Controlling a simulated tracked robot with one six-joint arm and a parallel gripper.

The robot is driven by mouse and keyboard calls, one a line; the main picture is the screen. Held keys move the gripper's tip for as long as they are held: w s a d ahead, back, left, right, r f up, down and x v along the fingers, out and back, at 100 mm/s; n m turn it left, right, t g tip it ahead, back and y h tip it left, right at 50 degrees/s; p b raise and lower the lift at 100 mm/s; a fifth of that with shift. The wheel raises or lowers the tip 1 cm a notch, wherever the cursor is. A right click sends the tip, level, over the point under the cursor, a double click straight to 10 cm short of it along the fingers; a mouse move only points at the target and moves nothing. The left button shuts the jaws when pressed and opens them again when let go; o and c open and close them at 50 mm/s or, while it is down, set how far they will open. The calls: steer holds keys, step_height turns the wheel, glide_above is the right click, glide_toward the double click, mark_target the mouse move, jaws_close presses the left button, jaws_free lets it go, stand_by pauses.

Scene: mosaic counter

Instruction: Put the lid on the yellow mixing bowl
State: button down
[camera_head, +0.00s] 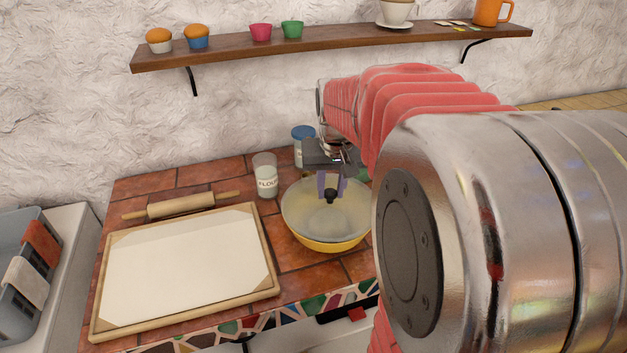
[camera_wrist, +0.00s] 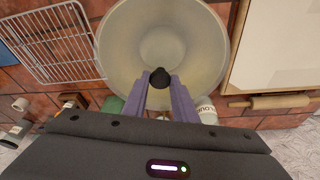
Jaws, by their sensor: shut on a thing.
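The yellow mixing bowl (camera_head: 325,246) stands on the tiled counter, right of the pastry board. A round, see-through lid (camera_head: 300,212) with a black knob (camera_head: 330,196) covers the bowl's opening and looks roughly level. I cannot tell whether it rests on the rim or is held just above it. My gripper (camera_head: 331,187) points down over the bowl, its purple fingers shut on the knob. In the wrist view the lid (camera_wrist: 125,50) fills the top middle, with the knob between the fingertips (camera_wrist: 160,84). The bowl's far right side is hidden by my arm in the head view.
A flour jar (camera_head: 266,180) and a blue-lidded jar (camera_head: 303,133) stand close behind the bowl. A rolling pin (camera_head: 182,205) lies behind the pastry board (camera_head: 98,322). A wire rack (camera_wrist: 55,45) lies beside the bowl. A wall shelf (camera_head: 340,43) hangs above.

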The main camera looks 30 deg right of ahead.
steer(key=shift+f, duration=0.35)
stand_by(0.7)
